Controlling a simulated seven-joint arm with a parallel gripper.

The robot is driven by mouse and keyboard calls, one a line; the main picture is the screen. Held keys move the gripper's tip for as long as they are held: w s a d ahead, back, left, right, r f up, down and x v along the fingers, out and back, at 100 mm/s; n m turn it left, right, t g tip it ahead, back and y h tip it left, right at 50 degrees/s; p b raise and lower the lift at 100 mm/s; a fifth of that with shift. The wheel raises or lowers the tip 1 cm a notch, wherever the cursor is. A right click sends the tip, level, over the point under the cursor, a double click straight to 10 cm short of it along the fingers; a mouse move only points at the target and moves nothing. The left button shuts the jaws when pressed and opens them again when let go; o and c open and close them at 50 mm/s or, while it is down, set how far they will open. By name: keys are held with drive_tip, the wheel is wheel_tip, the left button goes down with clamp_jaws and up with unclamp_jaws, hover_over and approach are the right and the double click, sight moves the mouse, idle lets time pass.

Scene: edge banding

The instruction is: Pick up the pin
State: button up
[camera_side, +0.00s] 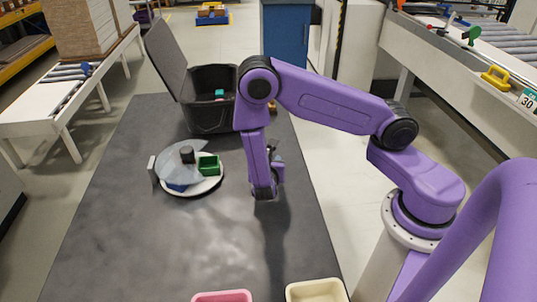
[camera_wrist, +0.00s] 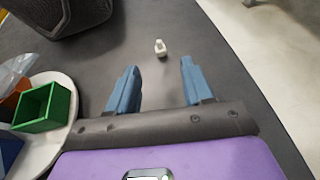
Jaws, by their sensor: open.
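A small whitish piece (camera_wrist: 160,47), which looks like the pin, stands on the dark table top in the wrist view. It is a little beyond my open fingertips and roughly centred between them, apart from both. My gripper (camera_wrist: 160,68) has two blue fingers spread wide with nothing between them. In the side view my gripper (camera_side: 265,194) points down over the table, right of the plate. I cannot make out the pin in the side view; my arm may hide it.
A white plate (camera_side: 212,184) holds a green open box (camera_side: 208,166), a blue piece and a grey clear cover with a dark knob. It also shows in the wrist view (camera_wrist: 62,88). A dark open bin (camera_side: 205,110) stands behind. Pink and cream trays (camera_side: 318,290) sit in front.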

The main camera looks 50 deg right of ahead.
drive_tip(key=shift+x, duration=4.4)
drive_tip(key=shift+w+r, duration=0.1)
drive_tip(key=shift+r, duration=0.1)
clamp_jaws()
